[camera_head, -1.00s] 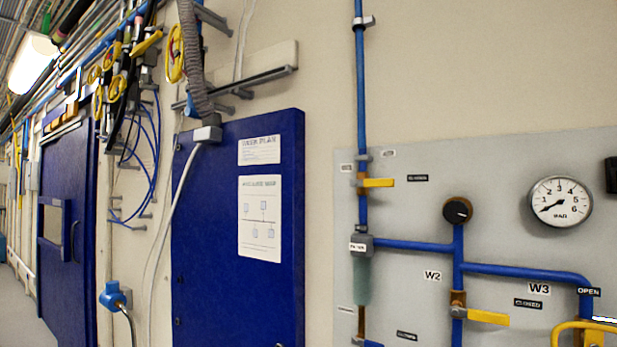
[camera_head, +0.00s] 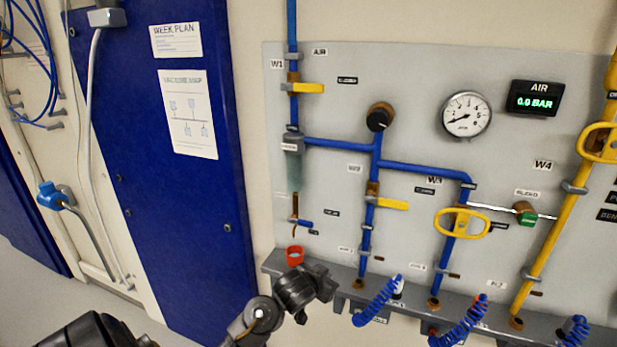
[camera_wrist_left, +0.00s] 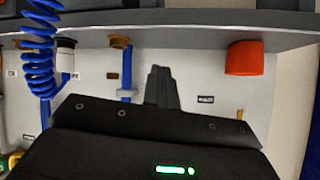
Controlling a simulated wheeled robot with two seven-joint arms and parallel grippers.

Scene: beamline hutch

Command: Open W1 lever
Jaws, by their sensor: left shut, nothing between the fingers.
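The W1 lever (camera_head: 308,87) is a yellow handle on the blue vertical pipe at the upper left of the grey panel (camera_head: 420,75). It points sideways to the right, across the pipe. The W1 label (camera_head: 276,65) is left of it. My left gripper (camera_head: 326,288) is dark, at the panel's lower edge, far below the lever and apart from it. Its fingers (camera_wrist_left: 162,87) are shut and empty in the left wrist view, where the lever does not show. My right gripper is not in view.
A red cap (camera_head: 294,255) is just above my left gripper, also in the wrist view (camera_wrist_left: 244,58). Blue coiled hoses (camera_head: 378,300) hang to its right. Other yellow handles (camera_head: 392,204) stand out from the panel. A blue door (camera_head: 190,200) is at left.

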